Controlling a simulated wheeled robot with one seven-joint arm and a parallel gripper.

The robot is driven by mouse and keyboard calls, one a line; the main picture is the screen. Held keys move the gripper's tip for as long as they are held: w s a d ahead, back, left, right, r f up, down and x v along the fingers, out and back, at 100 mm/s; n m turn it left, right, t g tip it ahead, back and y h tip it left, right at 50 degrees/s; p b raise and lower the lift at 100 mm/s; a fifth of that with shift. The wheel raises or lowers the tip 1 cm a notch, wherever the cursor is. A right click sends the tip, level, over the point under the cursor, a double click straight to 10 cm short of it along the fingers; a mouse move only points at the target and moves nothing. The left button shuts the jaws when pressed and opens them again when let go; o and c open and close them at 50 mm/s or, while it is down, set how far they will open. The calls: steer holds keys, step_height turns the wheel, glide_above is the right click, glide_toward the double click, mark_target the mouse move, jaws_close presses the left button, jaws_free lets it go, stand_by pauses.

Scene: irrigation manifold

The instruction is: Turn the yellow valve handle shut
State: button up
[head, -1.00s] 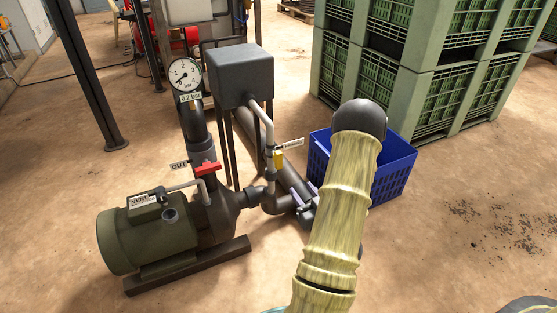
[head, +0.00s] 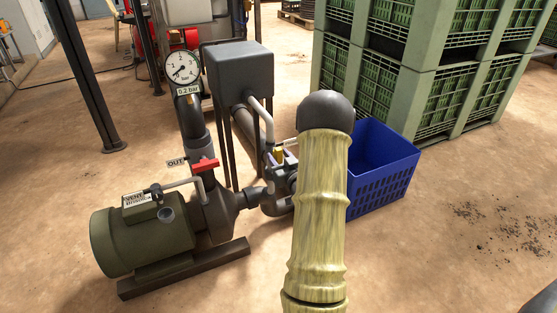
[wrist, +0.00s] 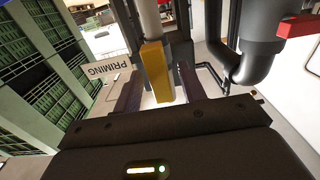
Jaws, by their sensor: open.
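The yellow valve handle (head: 279,152) sits on the grey pipe just behind the pump, partly hidden by my gripper (head: 284,161). In the wrist view the yellow handle (wrist: 155,70) is a flat bar beside a tag reading PRIMING (wrist: 108,67). It lies between the two fingers of my gripper (wrist: 160,88), in line with the pale pipe above it. The fingers are open, one on each side, with a visible gap on at least the right side. I cannot tell whether either finger touches it.
A red handle (head: 205,165) with an OUT tag is on the pump's upright pipe. The green pump (head: 145,240) stands left. A gauge (head: 183,69) is marked 0.2 bar. A grey box (head: 238,72) stands behind. A blue crate (head: 385,170) and stacked green crates (head: 400,75) are right.

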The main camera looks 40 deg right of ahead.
steer(key=shift+w+d, duration=0.1)
steer(key=shift+w, duration=0.4)
jaws_close()
